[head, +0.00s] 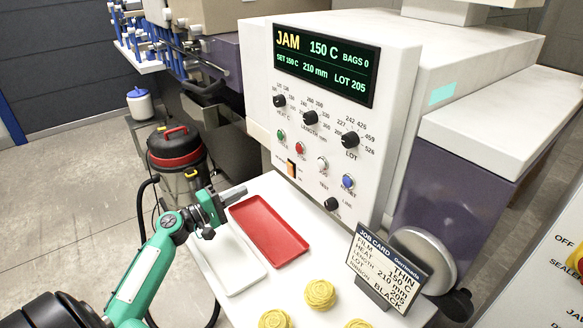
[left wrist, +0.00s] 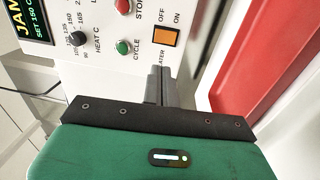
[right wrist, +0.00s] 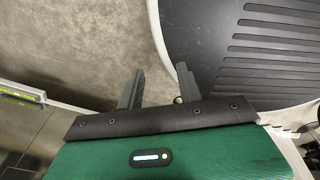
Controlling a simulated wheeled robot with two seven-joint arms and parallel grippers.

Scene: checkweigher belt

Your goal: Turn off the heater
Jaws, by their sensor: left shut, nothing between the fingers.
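The heater switch is an orange rocker (head: 292,168) low on the left of the white control panel (head: 262,75). It also shows in the left wrist view (left wrist: 166,37), with OFF and ON printed beside it and a partly hidden label ending in "ATER". I cannot tell which side is pressed in. The display (head: 325,65) reads JAM, 150 C and SET 150 C. My left gripper (head: 240,192) is shut and empty, left of and below the switch, apart from it; its fingers (left wrist: 160,85) point toward the panel. My right gripper (right wrist: 160,72) is open and empty, outside the head view.
Knobs and green (head: 281,135), red (head: 300,148), white and blue (head: 348,181) buttons surround the switch. A red tray (head: 268,228), a white tray (head: 232,262), a job card (head: 385,268) and yellow pasta nests (head: 320,294) are on the table below. A vacuum (head: 178,160) stands left.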

